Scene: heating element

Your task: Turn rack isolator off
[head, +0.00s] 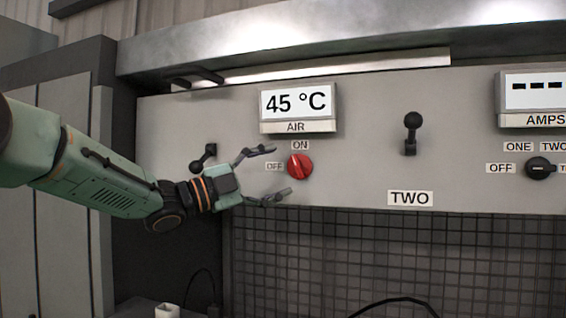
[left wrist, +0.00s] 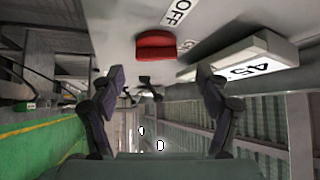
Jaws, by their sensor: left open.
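A red rotary knob (head: 300,166) sits on the grey panel (head: 350,130) between an ON label (head: 300,145) above and an OFF label (head: 275,167) to its left. The white line on the knob points up, slightly left, nearer to ON. My left gripper (head: 268,174) is open and empty just left of the knob, one finger above its height and one below. In the left wrist view the red knob (left wrist: 155,46) lies above and beyond the open fingers (left wrist: 160,80), apart from them. My right gripper is not in view.
A black lever (head: 204,157) is behind my left wrist and another lever (head: 411,132) stands above the TWO label. An AIR display (head: 297,102) reads 45 °C above the knob. A black selector knob (head: 540,168) is at the right. Wire mesh (head: 400,250) lies below the panel.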

